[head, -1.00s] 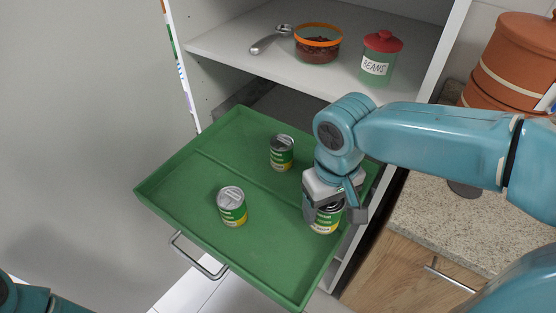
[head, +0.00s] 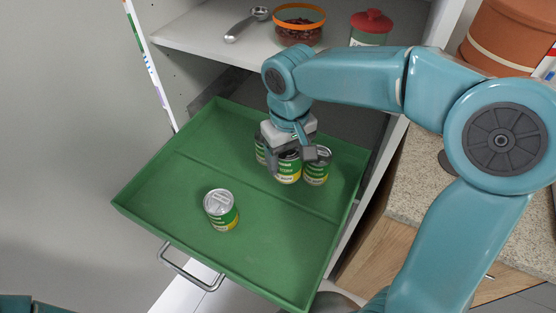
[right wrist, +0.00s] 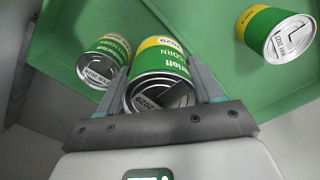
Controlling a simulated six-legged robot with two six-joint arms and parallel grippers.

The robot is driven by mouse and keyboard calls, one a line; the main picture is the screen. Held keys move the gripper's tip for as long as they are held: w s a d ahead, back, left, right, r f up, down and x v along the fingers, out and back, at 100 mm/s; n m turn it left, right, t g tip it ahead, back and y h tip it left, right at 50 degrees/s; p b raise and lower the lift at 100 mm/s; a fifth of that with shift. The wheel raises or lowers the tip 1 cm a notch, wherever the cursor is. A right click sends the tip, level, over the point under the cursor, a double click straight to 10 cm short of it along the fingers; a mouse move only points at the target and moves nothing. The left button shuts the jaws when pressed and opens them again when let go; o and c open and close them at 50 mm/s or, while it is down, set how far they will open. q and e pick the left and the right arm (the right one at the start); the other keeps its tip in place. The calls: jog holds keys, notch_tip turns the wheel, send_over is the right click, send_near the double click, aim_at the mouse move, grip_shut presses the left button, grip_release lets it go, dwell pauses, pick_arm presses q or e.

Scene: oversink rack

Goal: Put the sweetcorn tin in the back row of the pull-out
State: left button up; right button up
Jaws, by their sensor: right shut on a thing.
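My right gripper (head: 292,165) is shut on a green-and-yellow tin (head: 288,170), the sweetcorn tin, over the back part of the green pull-out (head: 160,205). The held tin (right wrist: 160,80) is upright between the fingers in the right wrist view; whether it touches the tray floor I cannot tell. A similar tin (head: 317,168) stands close on its right, and another (head: 261,147) on its left, partly hidden by the gripper. One more tin (head: 221,210) stands alone in the front row. My left gripper is out of view.
A low ridge (head: 215,170) divides the tray into front and back rows. The shelf (head: 190,35) above holds a measuring spoon (head: 246,24), an orange-rimmed bowl (head: 298,24) and a red-lidded jar (head: 370,28). The tray's back-left area is free.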

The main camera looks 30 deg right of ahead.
jog(key=shift+w+f, duration=0.55)
jog(key=shift+f, duration=0.65)
jog(key=shift+w+f, duration=0.6)
jog(key=shift+f, duration=0.55)
jog(key=shift+w+f, duration=0.55)
jog(key=shift+f, duration=0.65)
jog(key=shift+f, duration=0.1)
jog(key=shift+f+b, duration=0.15)
jog(key=shift+b, duration=0.15)
jog(key=o, duration=1.2)
jog(key=shift+o, duration=0.2)
